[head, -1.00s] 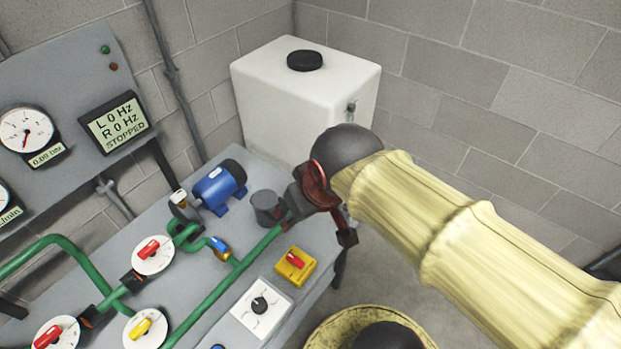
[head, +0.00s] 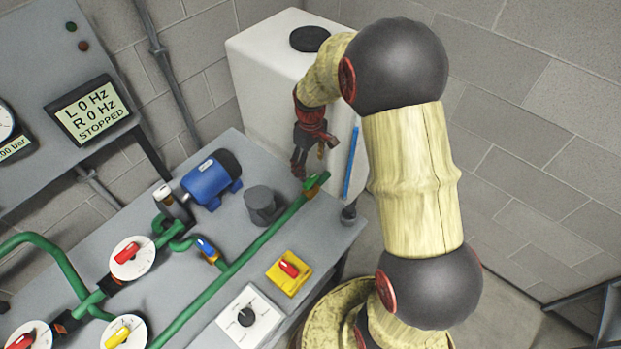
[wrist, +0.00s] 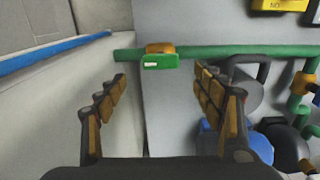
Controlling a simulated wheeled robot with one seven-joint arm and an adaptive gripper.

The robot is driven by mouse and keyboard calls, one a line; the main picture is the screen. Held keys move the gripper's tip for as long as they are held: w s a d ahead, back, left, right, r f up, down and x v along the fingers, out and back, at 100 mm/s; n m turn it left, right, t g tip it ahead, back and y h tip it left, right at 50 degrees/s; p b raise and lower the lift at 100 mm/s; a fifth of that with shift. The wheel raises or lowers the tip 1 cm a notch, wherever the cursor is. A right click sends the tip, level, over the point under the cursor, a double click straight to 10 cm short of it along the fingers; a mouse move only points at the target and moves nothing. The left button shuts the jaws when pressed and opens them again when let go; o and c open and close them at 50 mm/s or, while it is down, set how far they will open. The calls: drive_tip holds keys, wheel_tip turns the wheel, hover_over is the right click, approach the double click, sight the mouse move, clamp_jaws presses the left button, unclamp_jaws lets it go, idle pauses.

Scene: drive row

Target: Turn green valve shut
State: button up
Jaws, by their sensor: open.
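The green valve (head: 317,180) sits near the far right end of the green pipe, by the bench edge. In the wrist view its green handle (wrist: 160,62) has a small white label and an orange-brown body behind it. The handle appears to lie along the pipe. My gripper (head: 301,166) is just above and left of the valve in the head view. In the wrist view my gripper (wrist: 160,78) is open, its two fingers to either side of the handle. Nothing is between the fingers, and I see no contact.
A grey cylinder (head: 262,204) and blue motor (head: 212,180) stand left of the valve. A yellow box with a red knob (head: 289,272) and the blue-handled valve (head: 206,249) are nearer.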

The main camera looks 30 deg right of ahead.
sight(310, 180)
wheel_tip(310, 180, down, 7)
drive_tip(key=shift+f+b, duration=0.2)
drive_tip(key=shift+b, duration=0.75)
drive_tip(key=shift+c, duration=0.3)
drive_tip(key=c, duration=1.1)
